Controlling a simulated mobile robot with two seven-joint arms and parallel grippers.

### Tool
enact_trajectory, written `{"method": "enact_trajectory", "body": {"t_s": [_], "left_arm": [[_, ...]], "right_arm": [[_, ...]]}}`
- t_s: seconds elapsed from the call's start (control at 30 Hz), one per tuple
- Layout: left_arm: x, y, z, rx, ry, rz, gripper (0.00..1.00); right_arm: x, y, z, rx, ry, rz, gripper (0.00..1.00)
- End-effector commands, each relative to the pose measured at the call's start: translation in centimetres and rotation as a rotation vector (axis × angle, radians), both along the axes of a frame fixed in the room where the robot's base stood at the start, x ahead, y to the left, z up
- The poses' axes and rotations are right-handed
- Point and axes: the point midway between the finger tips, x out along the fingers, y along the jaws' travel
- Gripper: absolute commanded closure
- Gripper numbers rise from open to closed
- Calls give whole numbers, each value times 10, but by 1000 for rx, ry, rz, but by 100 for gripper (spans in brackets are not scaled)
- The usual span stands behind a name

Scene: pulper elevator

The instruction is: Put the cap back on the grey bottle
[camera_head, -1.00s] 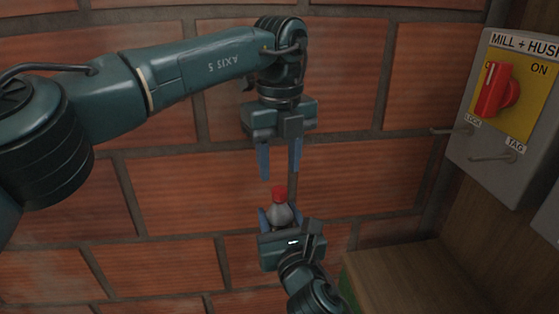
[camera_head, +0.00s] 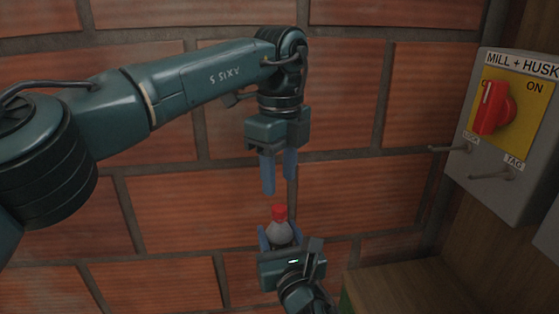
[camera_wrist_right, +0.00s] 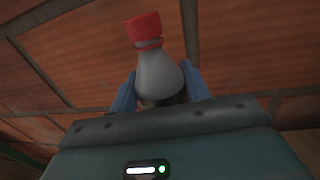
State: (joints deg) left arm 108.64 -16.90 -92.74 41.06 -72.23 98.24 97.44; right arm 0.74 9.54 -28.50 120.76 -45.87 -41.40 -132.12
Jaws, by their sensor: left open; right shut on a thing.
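The grey bottle (camera_head: 280,233) stands upright in my right gripper (camera_head: 280,241), which is shut around its body. It also shows in the right wrist view (camera_wrist_right: 158,78), between the blue fingers. The red cap (camera_head: 279,212) sits at the top of the bottle's neck; the wrist view shows the cap (camera_wrist_right: 142,27) with a red band just below it. I cannot tell how tightly it is seated. My left gripper (camera_head: 280,190) points down, open and empty, directly above the cap with a small gap between its fingertips and the cap.
A brick wall (camera_head: 160,215) stands behind both grippers. A grey switch box (camera_head: 470,170) with a red knob (camera_head: 494,107) and two small metal hooks is at the right. A wooden surface (camera_head: 410,290) is at the lower right. Free space surrounds the bottle.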

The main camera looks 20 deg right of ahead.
Motion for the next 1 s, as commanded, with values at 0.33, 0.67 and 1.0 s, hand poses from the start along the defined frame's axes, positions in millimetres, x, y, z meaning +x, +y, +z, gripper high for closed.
{"method": "enact_trajectory", "body": {"t_s": [0.33,0.67,1.0], "left_arm": [[0,1,-51,0,1,0,59],[0,1,-60,-1,-1,1,59],[0,1,-60,-1,-1,0,77]], "right_arm": [[0,0,1,0,-2,0,100],[0,0,1,0,-2,0,100],[0,0,1,0,-2,0,100]]}}
